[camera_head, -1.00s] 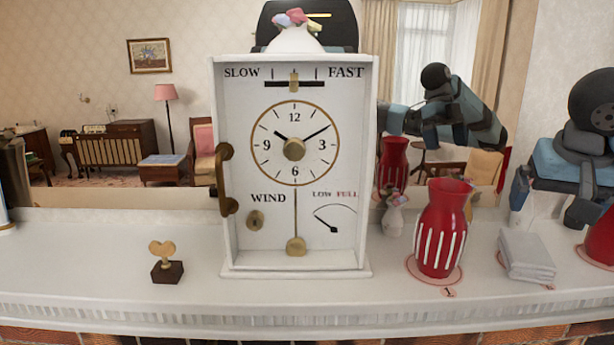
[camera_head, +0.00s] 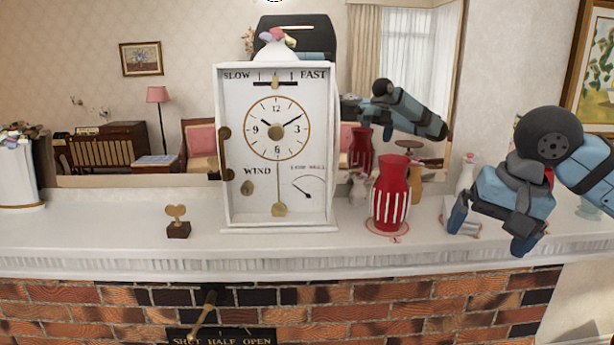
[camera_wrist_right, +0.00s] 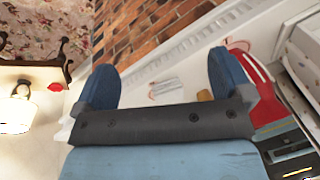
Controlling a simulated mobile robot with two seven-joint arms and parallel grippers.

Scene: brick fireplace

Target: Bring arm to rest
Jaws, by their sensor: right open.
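My right gripper (camera_head: 490,228) is in the head view at the right, in front of the right end of the mantel. It is open, its two blue fingers apart and pointing down-left. My left gripper is not in view.
The white mantel (camera_head: 110,240) holds a white clock (camera_head: 325,150), a key on a dark stand (camera_head: 177,229), a red striped vase (camera_head: 392,185) and a white vase (camera_head: 18,180). A mirror stands behind. Bricks and a damper lever (camera_head: 204,312) are below.

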